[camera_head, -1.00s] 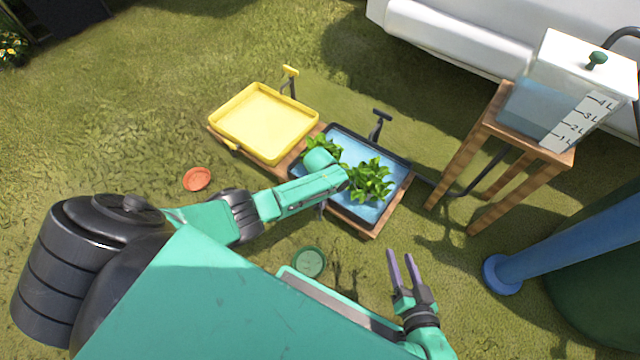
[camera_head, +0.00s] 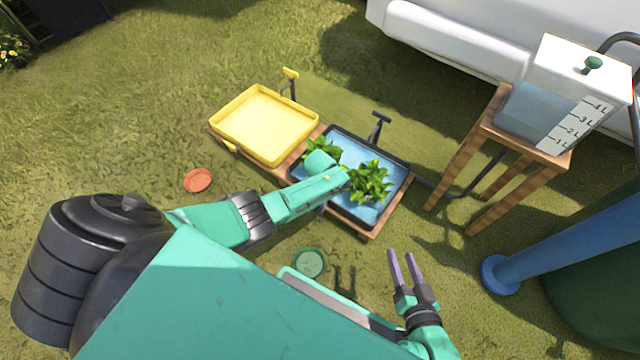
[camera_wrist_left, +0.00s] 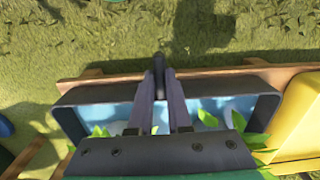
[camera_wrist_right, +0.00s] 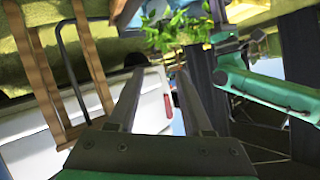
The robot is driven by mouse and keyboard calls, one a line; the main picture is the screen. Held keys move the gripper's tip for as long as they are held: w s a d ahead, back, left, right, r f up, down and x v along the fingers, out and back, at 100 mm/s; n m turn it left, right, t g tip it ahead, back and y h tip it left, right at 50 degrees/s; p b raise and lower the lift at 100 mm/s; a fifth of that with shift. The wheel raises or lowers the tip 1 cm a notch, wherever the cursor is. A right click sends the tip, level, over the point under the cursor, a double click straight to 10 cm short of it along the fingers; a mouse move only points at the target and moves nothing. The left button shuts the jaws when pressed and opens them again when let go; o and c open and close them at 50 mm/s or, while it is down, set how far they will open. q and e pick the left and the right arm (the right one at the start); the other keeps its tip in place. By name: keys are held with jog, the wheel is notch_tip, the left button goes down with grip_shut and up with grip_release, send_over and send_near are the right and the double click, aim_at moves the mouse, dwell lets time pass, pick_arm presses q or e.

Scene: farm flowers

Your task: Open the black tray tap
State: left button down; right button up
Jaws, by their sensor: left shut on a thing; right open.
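The black tray (camera_head: 400,190) holds blue water and leafy green plants (camera_head: 368,182); it also shows in the left wrist view (camera_wrist_left: 263,98). The black tray tap (camera_wrist_left: 158,64) shows as a dark piece at the tray's edge, between my left fingertips. My left gripper (camera_wrist_left: 160,84) is shut on it. In the head view my left arm reaches over the tray and hides the fingers and most of the tap. My right gripper (camera_head: 406,256) is open and empty, over the grass in front of the tray; its spread fingers show in the right wrist view (camera_wrist_right: 154,82).
A yellow tray (camera_head: 262,125) sits left of the black one on the wooden stand (camera_head: 374,235). A black fitting (camera_head: 379,121) rises behind the black tray. A water tank (camera_head: 556,110) stands on a wooden stool at right. A blue post (camera_head: 570,240) stands nearby.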

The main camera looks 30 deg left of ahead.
pick_arm(q)
jog(key=c, duration=0.9)
grip_release()
jog(key=shift+d, duration=0.1)
jog(key=shift+o, duration=0.2)
pick_arm(e)
jog(key=shift+s+f, duration=0.1)
jog(key=shift+f, duration=0.05)
pick_arm(q)
jog(key=shift+r, duration=0.1)
notch_tip(320, 180, up, 6)
jog(key=p, duration=0.5)
jog(key=shift+r, duration=0.2)
notch_tip(320, 180, up, 8)
jog(key=p, duration=0.5)
pick_arm(e)
jog(key=s+d+r+g+h, duration=0.2)
jog(key=d+r+g, duration=0.2)
jog(key=d+r, duration=0.2)
jog(key=s+d+r+g+h, duration=0.3)
jog(key=d+r+g, duration=0.2)
jog(key=d+r, duration=0.1)
jog(key=shift+s+d+r+n+h, duration=0.15)
jog(key=shift+d+n+h, duration=0.2)
jog(key=shift+d, duration=0.3)
